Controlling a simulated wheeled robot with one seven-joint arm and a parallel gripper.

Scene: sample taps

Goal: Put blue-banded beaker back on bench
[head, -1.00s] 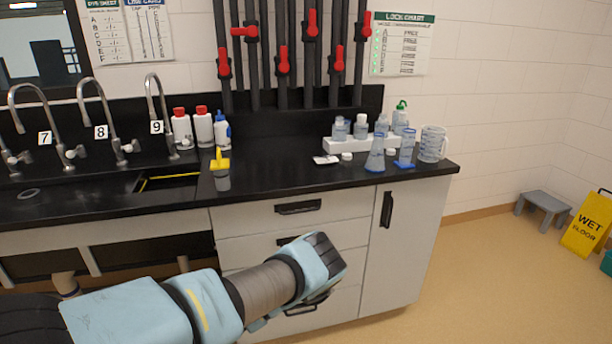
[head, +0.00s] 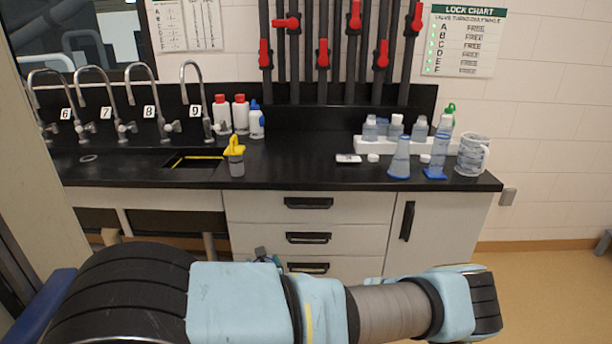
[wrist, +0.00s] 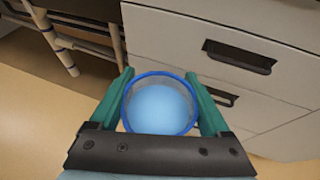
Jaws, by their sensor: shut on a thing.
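In the wrist view, my gripper (wrist: 160,76) is shut on the blue-banded beaker (wrist: 160,104), a round vessel with a dark blue rim and light blue inside. One green finger presses on each side of it. I see it from above, so its lower part is hidden. The beaker is in front of the drawer fronts, over the floor in this view. In the head view, my arm crosses the bottom of the picture and the beaker cannot be made out. The black bench (head: 300,166) runs behind, with a clear stretch in the middle of its top.
A yellow-topped grey item (head: 236,158) stands beside the sink opening. Drawers (head: 310,216) lie below.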

